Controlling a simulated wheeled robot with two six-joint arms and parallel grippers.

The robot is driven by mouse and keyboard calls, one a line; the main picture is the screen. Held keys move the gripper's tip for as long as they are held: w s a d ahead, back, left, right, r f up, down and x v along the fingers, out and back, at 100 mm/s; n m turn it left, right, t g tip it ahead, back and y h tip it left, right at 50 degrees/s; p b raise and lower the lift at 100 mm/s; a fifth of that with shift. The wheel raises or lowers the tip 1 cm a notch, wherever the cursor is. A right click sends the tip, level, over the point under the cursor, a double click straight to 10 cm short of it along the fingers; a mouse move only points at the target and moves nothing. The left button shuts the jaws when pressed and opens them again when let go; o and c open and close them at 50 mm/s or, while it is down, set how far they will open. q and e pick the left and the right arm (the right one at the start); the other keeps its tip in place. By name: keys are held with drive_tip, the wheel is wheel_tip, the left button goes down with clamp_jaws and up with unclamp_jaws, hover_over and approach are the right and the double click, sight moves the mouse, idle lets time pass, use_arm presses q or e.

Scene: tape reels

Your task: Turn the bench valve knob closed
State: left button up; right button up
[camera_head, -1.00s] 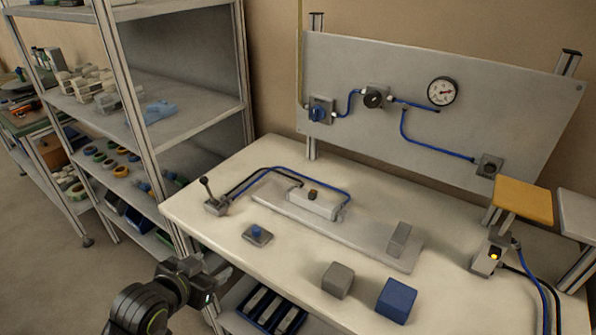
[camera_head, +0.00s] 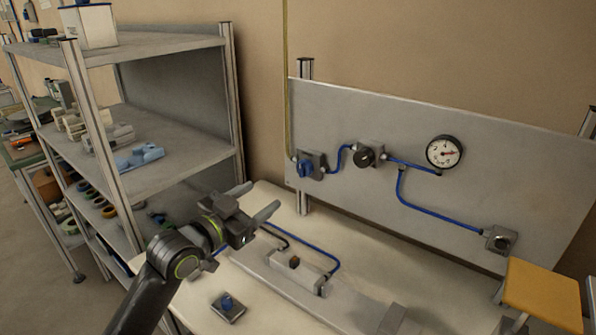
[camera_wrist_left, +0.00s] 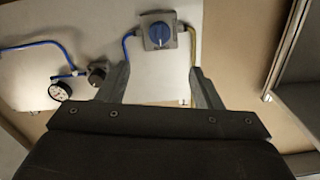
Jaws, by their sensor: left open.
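A blue valve knob (camera_head: 306,168) sits on a grey square plate at the left end of the upright panel (camera_head: 400,130). It also shows in the left wrist view (camera_wrist_left: 160,33), beyond the fingertips and roughly centred between them. My left gripper (camera_head: 257,201) is open and empty, raised over the back left of the bench, short of the panel and apart from the knob. A second, smaller blue knob (camera_head: 227,302) on a flat plate lies on the bench top at the front. My right gripper is out of view.
A black round knob (camera_head: 364,156), blue tubing and a pressure gauge (camera_head: 444,152) are on the panel right of the blue knob. A shelf rack (camera_head: 175,165) stands close on the left. A white block (camera_head: 300,271) with tubing sits on the bench. A yellow-topped stand (camera_head: 542,292) is at right.

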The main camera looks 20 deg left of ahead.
sight(300, 171)
use_arm(q)
drive_tip(key=p+x, duration=0.1)
drive_tip(key=x, duration=1.1)
drive_tip(key=shift+w+d+f, duration=0.1)
drive_tip(key=shift+w+f, duration=0.05)
drive_tip(key=shift+w, duration=0.1)
drive_tip(key=shift+w+d+p, duration=0.25)
drive_tip(key=shift+w+p, duration=0.05)
drive_tip(key=shift+w, duration=0.35)
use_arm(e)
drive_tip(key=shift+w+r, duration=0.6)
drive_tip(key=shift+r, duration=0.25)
use_arm(q)
drive_tip(key=c, duration=1)
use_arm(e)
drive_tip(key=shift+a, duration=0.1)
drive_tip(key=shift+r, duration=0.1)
